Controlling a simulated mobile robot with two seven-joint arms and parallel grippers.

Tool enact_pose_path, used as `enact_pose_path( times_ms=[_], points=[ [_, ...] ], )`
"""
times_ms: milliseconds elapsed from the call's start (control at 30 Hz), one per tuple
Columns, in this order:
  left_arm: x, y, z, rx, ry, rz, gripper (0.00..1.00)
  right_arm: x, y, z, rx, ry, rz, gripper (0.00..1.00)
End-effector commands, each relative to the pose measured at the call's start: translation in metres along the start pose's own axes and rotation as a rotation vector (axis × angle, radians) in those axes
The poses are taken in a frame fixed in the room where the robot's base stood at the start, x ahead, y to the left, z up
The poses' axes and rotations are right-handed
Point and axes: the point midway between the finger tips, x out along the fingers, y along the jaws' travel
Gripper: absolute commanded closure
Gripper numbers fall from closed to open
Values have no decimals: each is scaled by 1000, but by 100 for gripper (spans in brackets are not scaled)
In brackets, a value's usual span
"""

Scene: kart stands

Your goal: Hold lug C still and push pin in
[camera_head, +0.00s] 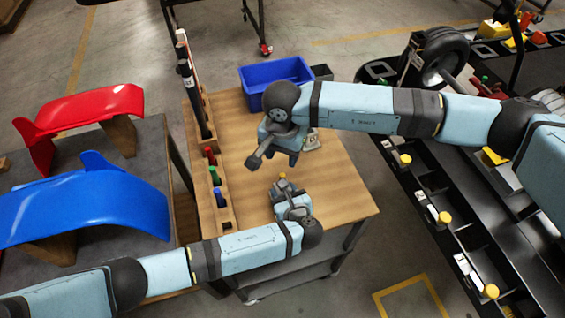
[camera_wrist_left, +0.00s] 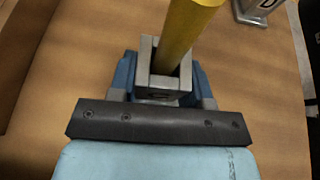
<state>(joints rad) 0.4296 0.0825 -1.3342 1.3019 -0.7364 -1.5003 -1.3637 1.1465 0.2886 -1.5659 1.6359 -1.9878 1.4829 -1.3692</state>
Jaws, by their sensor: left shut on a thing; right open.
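Lug C (camera_wrist_left: 158,96) is a grey, square-topped block on the wooden bench. My left gripper (camera_head: 283,191) is shut on it, with blue jaws on both sides in the left wrist view. A yellow pin (camera_wrist_left: 186,38) stands in the lug's open top, with a long part sticking out above it. Its yellow top (camera_head: 282,176) also shows in the head view, just past the left gripper. My right gripper (camera_head: 273,160) is open and empty, pointing down above the bench, beyond the pin. How deep the pin sits is hidden.
Lug D (camera_wrist_left: 258,8) stands farther back, close to the right gripper. A blue bin (camera_head: 272,76) is at the bench's back. A wooden rack (camera_head: 222,222) with red, green and blue handled tools lines the left edge. The bench's right front is clear.

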Motion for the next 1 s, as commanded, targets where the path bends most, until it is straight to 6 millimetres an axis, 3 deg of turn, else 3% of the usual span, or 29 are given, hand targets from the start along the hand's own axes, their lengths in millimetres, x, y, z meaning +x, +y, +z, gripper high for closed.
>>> enact_pose_path(
  times_ms=[467, 500, 600, 1000],
  points=[
    [-1, 0, 0, 0, 0, -1, 88, -7, 0, 0, 0, 0, 0, 52],
    [-1, 0, 0, 0, 0, -1, 51, -7, 0, 0, 0, 0, 0, 52],
    [-1, 0, 0, 0, 0, -1, 28, -7, 0, 0, 0, 0, 0, 52],
    [-9, -1, 0, -1, 1, -2, 26, -7, 0, 0, 0, 0, 0, 52]
  ],
)
